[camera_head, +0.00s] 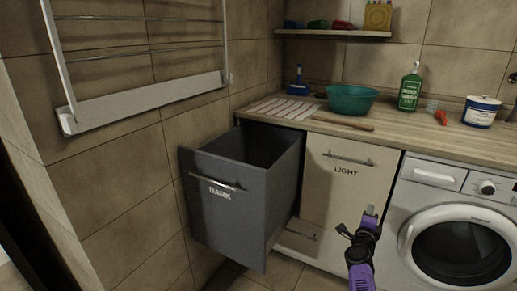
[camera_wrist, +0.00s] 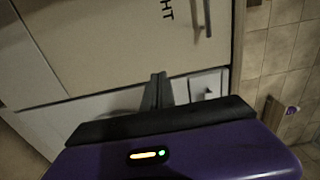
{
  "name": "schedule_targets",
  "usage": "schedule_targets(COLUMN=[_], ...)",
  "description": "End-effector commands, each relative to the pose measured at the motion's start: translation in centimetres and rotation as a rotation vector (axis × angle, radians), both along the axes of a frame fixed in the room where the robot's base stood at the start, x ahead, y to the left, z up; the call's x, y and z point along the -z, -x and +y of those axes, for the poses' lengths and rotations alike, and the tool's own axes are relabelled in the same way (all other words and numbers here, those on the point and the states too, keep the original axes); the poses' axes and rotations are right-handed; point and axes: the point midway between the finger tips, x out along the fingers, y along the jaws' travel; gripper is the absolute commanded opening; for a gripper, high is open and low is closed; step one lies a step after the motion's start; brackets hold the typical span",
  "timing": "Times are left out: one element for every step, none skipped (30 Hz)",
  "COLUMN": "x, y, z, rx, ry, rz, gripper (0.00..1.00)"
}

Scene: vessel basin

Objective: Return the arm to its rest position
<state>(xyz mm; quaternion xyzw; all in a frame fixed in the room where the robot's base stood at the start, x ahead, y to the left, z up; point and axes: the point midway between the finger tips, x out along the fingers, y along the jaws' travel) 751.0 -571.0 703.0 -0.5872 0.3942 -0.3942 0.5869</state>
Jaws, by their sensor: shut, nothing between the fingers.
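My gripper (camera_head: 370,212) shows low in the head view, at the end of my purple arm, in front of the closed LIGHT drawer (camera_head: 325,190). Its fingers are shut with nothing between them. In the wrist view the fingers (camera_wrist: 158,90) point toward the pale drawer front (camera_wrist: 100,45), with part of its lettering and handle at the top. I cannot tell the exact gap between the fingers and the drawer front.
The grey DARK drawer (camera_head: 225,215) stands pulled open left of my gripper. A washing machine (camera_head: 421,215) stands to the right. The countertop (camera_head: 400,133) holds a teal basin (camera_head: 351,100), a green bottle (camera_head: 410,90) and a white tub (camera_head: 480,112). A drying rack (camera_head: 145,95) hangs on the left wall.

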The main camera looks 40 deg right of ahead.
Motion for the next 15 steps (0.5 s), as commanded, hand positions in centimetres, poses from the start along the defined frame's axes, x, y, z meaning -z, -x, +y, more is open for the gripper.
schedule_targets(x=[0.0,0.0,0.0,0.0,-0.2,-1.2,-2.0,-2.9,-4.2,-5.1,-5.7,-6.3,-6.7,-7.0,-7.3], y=[0.0,0.0,0.0,-0.1,-0.2,-0.2,-0.3,-0.4,-0.4,-0.2,0.0,0.3,0.4,0.6,0.7], z=[0.0,0.0,0.0,0.0,0.0,-0.1,-0.2,-0.2,0.0,0.2,0.7,1.6,2.3,3.1,4.2], rx=[0.0,0.0,-0.001,-0.003,-0.006,-0.007,-0.008,-0.011,-0.015,-0.019,-0.025,-0.037,-0.047,-0.057,-0.072], ry=[0.0,0.001,0.004,0.009,0.024,0.052,0.073,0.096,0.136,0.173,0.209,0.259,0.293,0.325,0.366], rz=[0.0,0.003,0.01,0.023,0.044,0.063,0.076,0.086,0.111,0.14,0.173,0.221,0.255,0.287,0.33], gripper=[0.0,0.0,0.0,0.0,0.0,0.0,0.0,0.0,0.0,0.0,0.0,0.0,0.0,0.0,0.0])
